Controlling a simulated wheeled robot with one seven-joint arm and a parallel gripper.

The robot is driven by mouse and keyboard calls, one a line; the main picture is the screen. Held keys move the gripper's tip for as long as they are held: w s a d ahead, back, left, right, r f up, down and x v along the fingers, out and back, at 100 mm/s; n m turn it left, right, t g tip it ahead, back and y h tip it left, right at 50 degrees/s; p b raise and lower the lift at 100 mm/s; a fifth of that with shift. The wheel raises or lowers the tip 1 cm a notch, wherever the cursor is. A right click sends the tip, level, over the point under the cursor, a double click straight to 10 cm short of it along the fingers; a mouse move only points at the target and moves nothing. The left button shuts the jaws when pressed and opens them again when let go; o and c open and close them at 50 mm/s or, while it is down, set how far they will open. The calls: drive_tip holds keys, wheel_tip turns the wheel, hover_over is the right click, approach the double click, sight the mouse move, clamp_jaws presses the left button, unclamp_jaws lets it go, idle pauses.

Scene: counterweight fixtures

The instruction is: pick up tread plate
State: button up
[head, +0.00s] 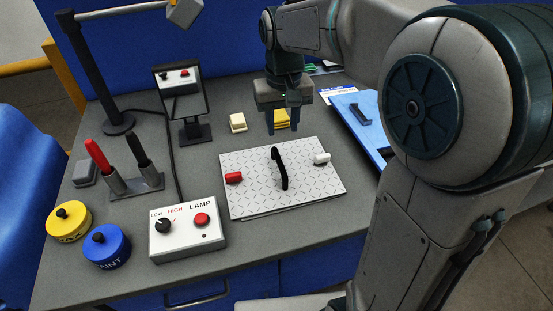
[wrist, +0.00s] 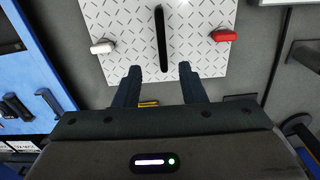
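The tread plate (head: 250,192) is a white patterned plate lying on the grey table, with a black handle (head: 280,168) across its middle. A red knob piece (head: 233,178) sits on its left part and a white one (head: 321,158) on its right part. My gripper (head: 283,130) is above the table at the plate's far edge, open and empty. In the wrist view the plate (wrist: 205,60) and its black handle (wrist: 161,40) lie beyond my open fingertips (wrist: 159,70). The fingers are apart from the handle.
A lamp control box (head: 185,232) stands in front of the plate at left. Yellow (head: 68,222) and blue (head: 106,246) tins, a tool holder (head: 135,187) and a mirror stand (head: 193,130) are further left. A blue tray (head: 349,122) lies right. Yellow and cream blocks (head: 237,122) sit behind.

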sight(279, 160)
drive_tip(key=f, duration=0.6)
drive_tip(key=w+a+f, duration=0.1)
drive_tip(key=f, duration=0.2)
drive_tip(key=shift+w+d+f, duration=0.1)
drive_tip(key=shift+d+f, duration=0.05)
drive_tip(key=shift+f, duration=1.2)
drive_tip(key=shift+w+d+f, duration=0.1)
drive_tip(key=shift+f, duration=1.25)
drive_tip(key=shift+c, duration=0.4)
clamp_jaws()
